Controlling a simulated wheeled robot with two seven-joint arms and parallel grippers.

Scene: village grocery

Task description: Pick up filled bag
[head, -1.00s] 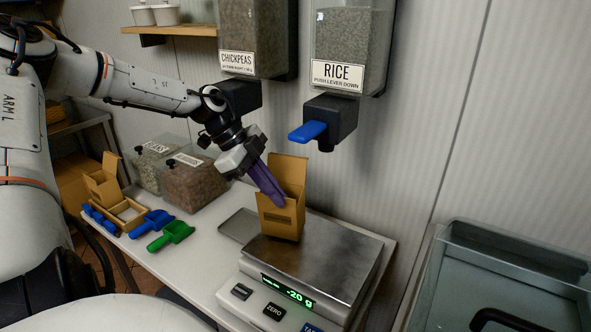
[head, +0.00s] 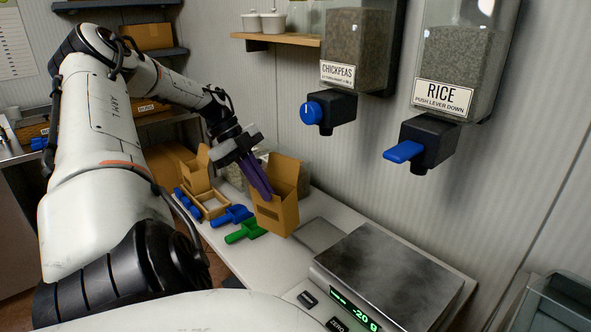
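A brown open-topped paper bag (head: 279,214) is upright at the left of the scale, over the white counter. My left gripper (head: 260,186) has purple fingers and is shut on the bag's left side near the top. I cannot see the bag's contents. Whether its base touches the counter is unclear. The scale (head: 390,272) has a bare steel plate and its display reads -20 g. My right gripper is not in view.
A second brown bag (head: 196,170) and a wooden tray (head: 213,204) stand at the left, with a blue scoop (head: 236,214) and a green scoop (head: 244,232). The chickpeas dispenser (head: 354,60) and rice dispenser (head: 455,70) hang on the wall. A flat metal tray (head: 318,235) lies beside the scale.

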